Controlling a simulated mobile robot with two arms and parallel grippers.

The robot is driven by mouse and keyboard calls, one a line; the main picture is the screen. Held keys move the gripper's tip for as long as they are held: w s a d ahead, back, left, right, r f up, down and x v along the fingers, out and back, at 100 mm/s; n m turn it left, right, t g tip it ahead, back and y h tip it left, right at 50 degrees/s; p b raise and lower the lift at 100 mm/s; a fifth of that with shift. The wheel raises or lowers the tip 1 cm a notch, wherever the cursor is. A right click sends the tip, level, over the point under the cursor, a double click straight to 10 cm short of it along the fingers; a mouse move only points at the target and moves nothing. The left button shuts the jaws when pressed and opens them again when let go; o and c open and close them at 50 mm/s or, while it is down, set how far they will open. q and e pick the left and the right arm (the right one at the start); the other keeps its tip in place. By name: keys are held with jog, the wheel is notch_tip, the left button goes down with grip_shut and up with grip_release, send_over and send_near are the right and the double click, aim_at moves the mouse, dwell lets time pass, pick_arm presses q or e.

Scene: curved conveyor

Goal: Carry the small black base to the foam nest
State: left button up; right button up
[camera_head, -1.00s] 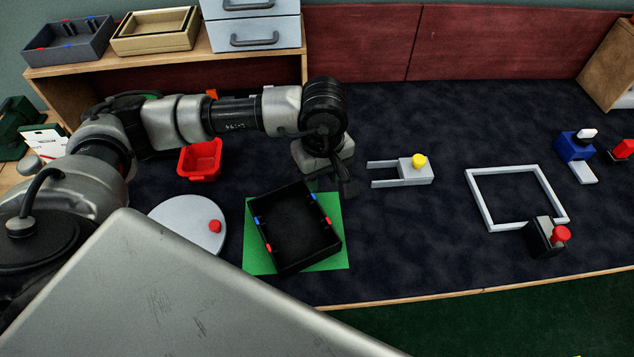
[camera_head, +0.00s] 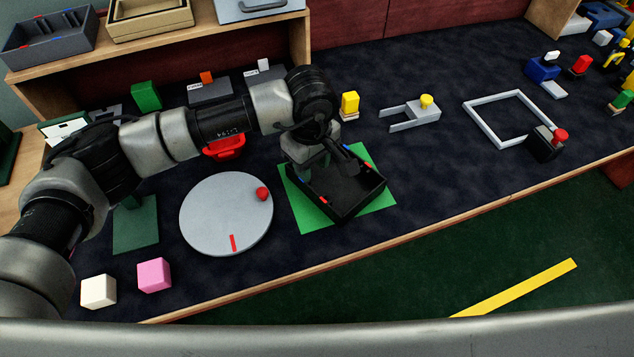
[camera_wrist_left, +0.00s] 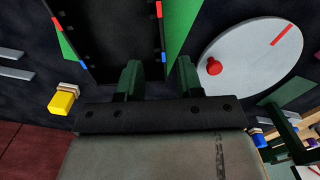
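A small black block with a red knob (camera_head: 547,146) stands at the near right corner of a grey square frame; I take it for the small black base. A black open tray (camera_head: 352,208) with red and blue marks lies on a green mat (camera_head: 303,217). I cannot tell whether this tray is the foam nest. My left gripper (camera_head: 325,166) is over the tray's far left part, away from the black block. In the left wrist view its green fingers (camera_wrist_left: 158,78) are apart with nothing seen between them. My right gripper is not in view.
A grey disc (camera_head: 215,222) with a red knob lies left of the tray. A grey fork piece (camera_head: 412,114), a yellow block (camera_head: 349,104) and the grey frame (camera_head: 484,128) are beyond it. Pink (camera_head: 154,275) and white (camera_head: 98,291) cubes sit near the front edge. Table between tray and frame is clear.

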aim_at(312, 189)
pick_arm(q)
jog(key=f, duration=0.2)
jog(key=shift+w+d+f, duration=0.1)
jog(key=shift+d+f, duration=0.1)
jog(key=shift+f, duration=0.5)
jog(key=f, duration=0.1)
jog(key=f+p, duration=0.1)
jog(key=f, duration=0.3)
jog(key=shift+s+a, duration=0.15)
jog(key=shift+s, duration=0.2)
jog(key=shift+f, duration=0.2)
grip_shut()
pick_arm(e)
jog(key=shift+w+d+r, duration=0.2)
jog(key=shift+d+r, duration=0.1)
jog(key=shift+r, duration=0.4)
